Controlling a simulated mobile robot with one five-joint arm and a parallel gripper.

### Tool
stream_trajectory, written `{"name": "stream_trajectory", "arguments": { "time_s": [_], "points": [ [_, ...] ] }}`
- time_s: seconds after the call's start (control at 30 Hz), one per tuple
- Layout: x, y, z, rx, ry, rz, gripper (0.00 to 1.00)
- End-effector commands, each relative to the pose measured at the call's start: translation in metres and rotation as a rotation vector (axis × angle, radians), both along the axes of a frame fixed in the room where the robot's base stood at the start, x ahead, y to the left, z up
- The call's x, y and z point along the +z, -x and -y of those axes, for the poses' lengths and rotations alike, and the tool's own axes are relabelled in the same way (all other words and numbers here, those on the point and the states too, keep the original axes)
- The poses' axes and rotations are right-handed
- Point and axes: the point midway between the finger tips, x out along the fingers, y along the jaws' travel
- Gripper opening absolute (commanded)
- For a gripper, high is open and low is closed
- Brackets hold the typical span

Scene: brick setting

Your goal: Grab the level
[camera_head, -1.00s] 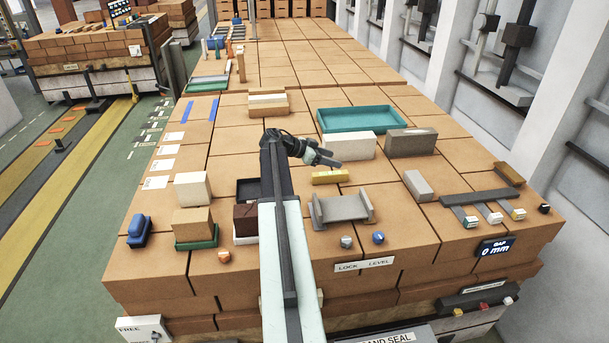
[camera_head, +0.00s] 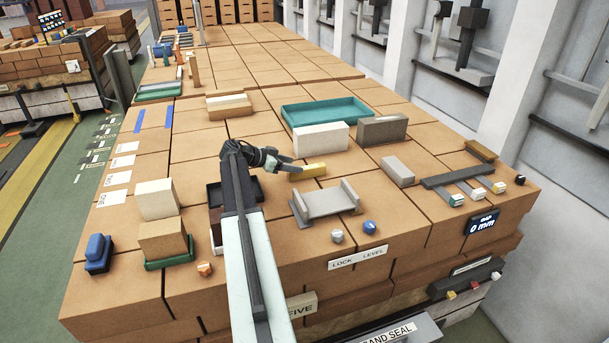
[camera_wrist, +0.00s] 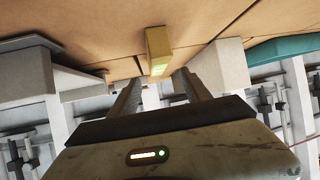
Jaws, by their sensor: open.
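The level, a small yellow bar (camera_head: 310,171), lies on the brick-coloured top, behind a grey cradle with two upright ends (camera_head: 327,203). My gripper (camera_head: 291,163) is just left of and slightly above the level in the head view. In the wrist view the level (camera_wrist: 158,45) is ahead, in line with the gap between the two fingers of my gripper (camera_wrist: 157,84). The fingers are apart with nothing between them. The level appears beyond the fingertips. Whether a finger touches it cannot be told.
A white block (camera_head: 321,138) and a grey block (camera_head: 382,131) stand behind the level, before a teal tray (camera_head: 290,116). A grey block (camera_head: 398,171) lies to the right. Two round knobs, grey (camera_head: 337,236) and blue (camera_head: 369,227), sit in front of the cradle.

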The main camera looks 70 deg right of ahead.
Motion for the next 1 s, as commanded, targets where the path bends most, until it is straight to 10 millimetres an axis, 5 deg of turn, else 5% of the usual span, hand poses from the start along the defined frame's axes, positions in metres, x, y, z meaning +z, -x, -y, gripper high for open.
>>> {"name": "stream_trajectory", "arguments": {
  "time_s": [0.27, 0.5, 0.53, 0.73, 1.0],
  "points": [
    [-0.025, 0.023, 0.027, 0.001, 0.000, 0.000, 0.56],
    [-0.024, 0.027, 0.031, 0.004, 0.000, 0.000, 0.56],
    [-0.024, 0.027, 0.031, 0.004, 0.000, 0.000, 0.53],
    [-0.024, 0.026, 0.030, 0.004, 0.000, 0.000, 0.00],
    [-0.024, 0.026, 0.030, 0.005, 0.000, -0.001, 0.00]
  ]
}}
